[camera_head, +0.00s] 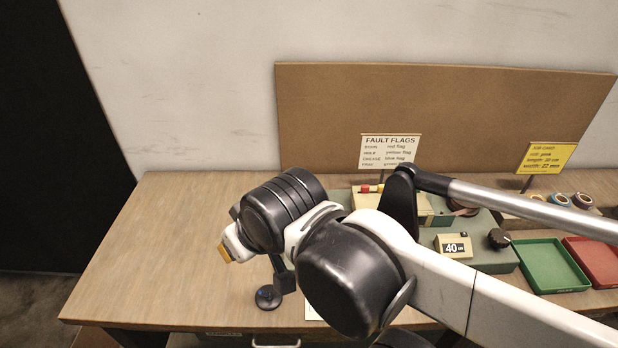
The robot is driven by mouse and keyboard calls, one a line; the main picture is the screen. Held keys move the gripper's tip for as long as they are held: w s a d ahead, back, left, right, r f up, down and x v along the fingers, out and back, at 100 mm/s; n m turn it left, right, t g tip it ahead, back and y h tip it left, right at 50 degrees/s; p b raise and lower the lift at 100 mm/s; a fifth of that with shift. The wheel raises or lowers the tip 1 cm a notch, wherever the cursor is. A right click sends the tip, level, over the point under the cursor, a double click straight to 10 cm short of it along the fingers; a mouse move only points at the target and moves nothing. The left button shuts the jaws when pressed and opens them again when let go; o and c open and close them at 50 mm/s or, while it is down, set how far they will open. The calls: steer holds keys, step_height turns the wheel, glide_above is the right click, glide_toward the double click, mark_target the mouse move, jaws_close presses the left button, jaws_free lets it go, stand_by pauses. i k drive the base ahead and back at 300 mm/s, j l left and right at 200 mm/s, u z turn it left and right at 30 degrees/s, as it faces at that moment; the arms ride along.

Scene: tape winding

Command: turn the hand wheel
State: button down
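No hand wheel can be made out with certainty. My arm crosses the picture from the lower right and covers part of the grey-green machine (480,258) on the bench. A black knob (498,238) sits on the machine's right part, beside a counter (453,247) reading 40. My arm's wrist end hangs over the bench left of the machine. My gripper's fingers cannot be clearly made out there. Below the wrist shows a dark post with a small black disc (268,297); I cannot tell whether it belongs to the machine or to my gripper.
A green tray (550,267) and a red tray (596,258) lie at the right. Tape rolls (560,199) sit behind them. A FAULT FLAGS card (388,150) and a yellow card (546,157) stand before a brown back board (450,105). The wooden bench (150,250) is clear at left.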

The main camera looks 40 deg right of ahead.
mark_target(500, 238)
steer(key=z, duration=2.9)
steer(key=u, duration=1.1)
steer(key=l+z, duration=0.25)
steer(key=z, duration=0.15)
steer(key=i+l+z, duration=0.15)
steer(key=z, duration=0.3)
steer(key=i+l, duration=0.05)
